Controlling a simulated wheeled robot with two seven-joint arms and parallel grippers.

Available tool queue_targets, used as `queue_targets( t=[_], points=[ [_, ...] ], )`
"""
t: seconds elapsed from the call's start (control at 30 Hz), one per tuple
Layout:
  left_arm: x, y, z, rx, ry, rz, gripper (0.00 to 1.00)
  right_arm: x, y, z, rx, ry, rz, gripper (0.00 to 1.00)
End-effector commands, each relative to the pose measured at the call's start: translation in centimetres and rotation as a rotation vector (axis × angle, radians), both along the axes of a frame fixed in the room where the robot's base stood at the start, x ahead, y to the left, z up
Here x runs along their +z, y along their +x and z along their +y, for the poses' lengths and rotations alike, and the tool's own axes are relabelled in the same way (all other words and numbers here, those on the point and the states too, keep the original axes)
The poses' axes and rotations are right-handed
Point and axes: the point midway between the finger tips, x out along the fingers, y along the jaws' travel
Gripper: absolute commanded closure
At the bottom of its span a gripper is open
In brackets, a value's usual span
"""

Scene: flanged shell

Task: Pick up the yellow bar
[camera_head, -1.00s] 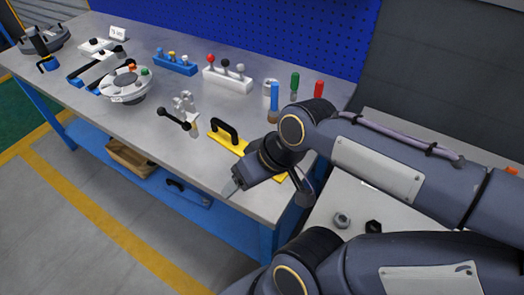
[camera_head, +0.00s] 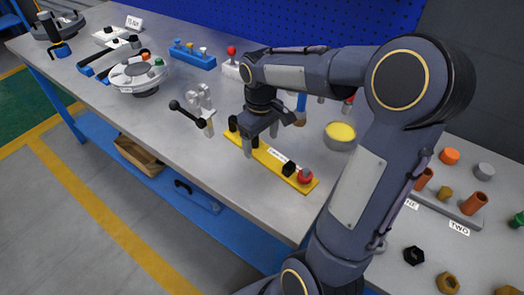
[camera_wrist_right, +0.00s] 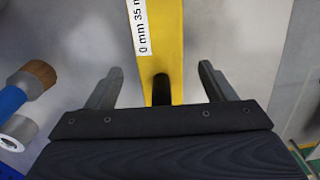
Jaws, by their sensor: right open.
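The yellow bar (camera_head: 274,162) lies flat on the grey workbench, near its front edge. It carries a white label, a small black block and a red knob toward its right end. My right gripper (camera_head: 261,143) is open and points down over the handle end of the bar. In the right wrist view, the bar (camera_wrist_right: 172,62) runs between the two spread fingers of the gripper (camera_wrist_right: 160,86). The black handle (camera_wrist_right: 160,90) shows between them, apart from both fingers. My left gripper is not in view.
A clamp with a black knob (camera_head: 186,115) stands just left of the gripper. A blue-handled tool (camera_head: 301,108) and a round container with yellow contents (camera_head: 340,133) are close behind the bar.

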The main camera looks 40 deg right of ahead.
Motion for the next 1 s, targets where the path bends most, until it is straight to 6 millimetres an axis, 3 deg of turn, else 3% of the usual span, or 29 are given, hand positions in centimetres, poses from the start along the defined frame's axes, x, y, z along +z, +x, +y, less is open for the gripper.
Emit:
queue_targets(
  t=[0.13,0.43,1.0],
  points=[
    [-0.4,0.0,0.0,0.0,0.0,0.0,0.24,-2.0,0.0,0.0,-0.001,0.001,0.002,0.24],
    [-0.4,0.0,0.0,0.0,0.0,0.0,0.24,-2.4,0.0,0.0,-0.001,0.0,-0.001,0.24],
    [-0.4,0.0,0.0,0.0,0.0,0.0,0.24,-2.2,0.0,0.0,-0.001,-0.001,-0.003,0.97]
  ],
)
